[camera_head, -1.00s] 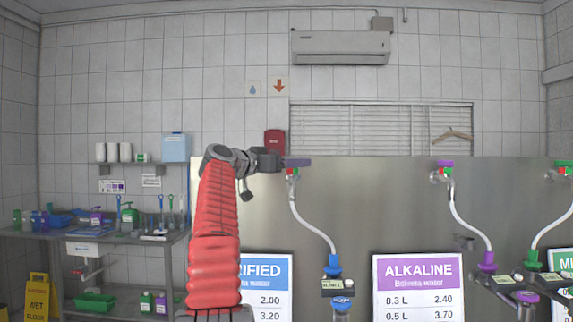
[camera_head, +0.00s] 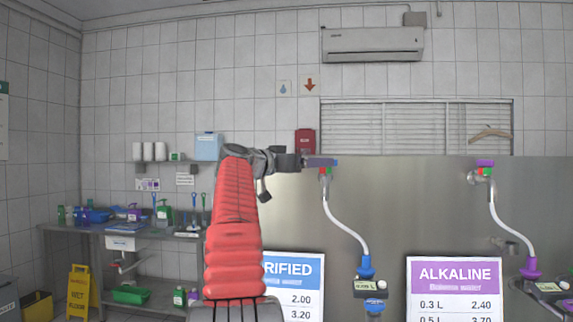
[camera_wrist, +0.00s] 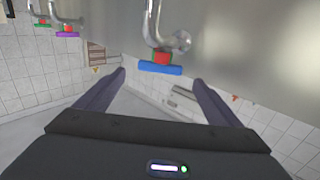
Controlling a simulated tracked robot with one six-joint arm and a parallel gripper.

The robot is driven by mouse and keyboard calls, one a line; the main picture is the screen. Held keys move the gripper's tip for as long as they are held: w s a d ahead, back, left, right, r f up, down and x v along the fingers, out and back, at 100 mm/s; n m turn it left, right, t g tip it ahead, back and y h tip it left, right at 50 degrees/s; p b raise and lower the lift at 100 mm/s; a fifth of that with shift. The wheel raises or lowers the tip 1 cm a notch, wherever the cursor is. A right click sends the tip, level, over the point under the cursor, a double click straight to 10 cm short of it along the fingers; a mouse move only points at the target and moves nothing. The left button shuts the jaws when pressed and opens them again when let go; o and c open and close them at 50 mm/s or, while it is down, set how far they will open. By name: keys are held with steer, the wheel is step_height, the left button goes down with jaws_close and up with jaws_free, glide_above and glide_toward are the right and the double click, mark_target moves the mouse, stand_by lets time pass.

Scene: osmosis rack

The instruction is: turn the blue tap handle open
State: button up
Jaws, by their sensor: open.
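The blue tap handle (camera_wrist: 160,69) is a flat bar on a red and green valve body, fixed to a chrome pipe (camera_wrist: 155,25). In the wrist view it lies crosswise between the two dark fingers of my gripper (camera_wrist: 159,77), near the fingertips, with a gap on each side. My gripper is open and holds nothing. In the head view my gripper (camera_head: 319,162) is in front of the tap at the top of the steel panel. Its finger hides most of the handle, and only a small blue end (camera_head: 336,162) shows at the right.
A steel panel (camera_head: 420,215) spans the right side. A white hose (camera_head: 342,228) runs from the tap to a blue-topped fitting (camera_head: 366,268). Another tap with a purple handle (camera_head: 485,162) is farther right. A bench (camera_head: 150,238) with bottles stands at the left.

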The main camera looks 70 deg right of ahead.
steer(key=v, duration=0.9)
steer(key=w+a+f+n+t+y, duration=0.3)
steer(key=w+a+f+n+t, duration=0.4)
steer(key=a+f, duration=0.55)
steer(key=w+a+f+n+t+y, duration=0.35)
steer(key=w+a+f+n, duration=0.4)
steer(key=a, duration=0.75)
steer(key=s+a+f+n+t+y, duration=0.1)
steer(key=s+a+f+n+y, duration=0.1)
steer(key=a+f, duration=0.7)
steer(key=s+a+f+n+y, duration=0.3)
steer(key=a+f, duration=0.5)
steer(key=a, duration=0.6)
steer(key=s+a+f+n+t+y, duration=0.1)
steer(key=s+a+f+n+y, duration=0.2)
steer(key=a+f, duration=0.6)
steer(key=s+a+y, duration=0.1)
steer(key=a+y, duration=0.1)
steer(key=a, duration=0.1)
steer(key=shift+f+t, duration=0.35)
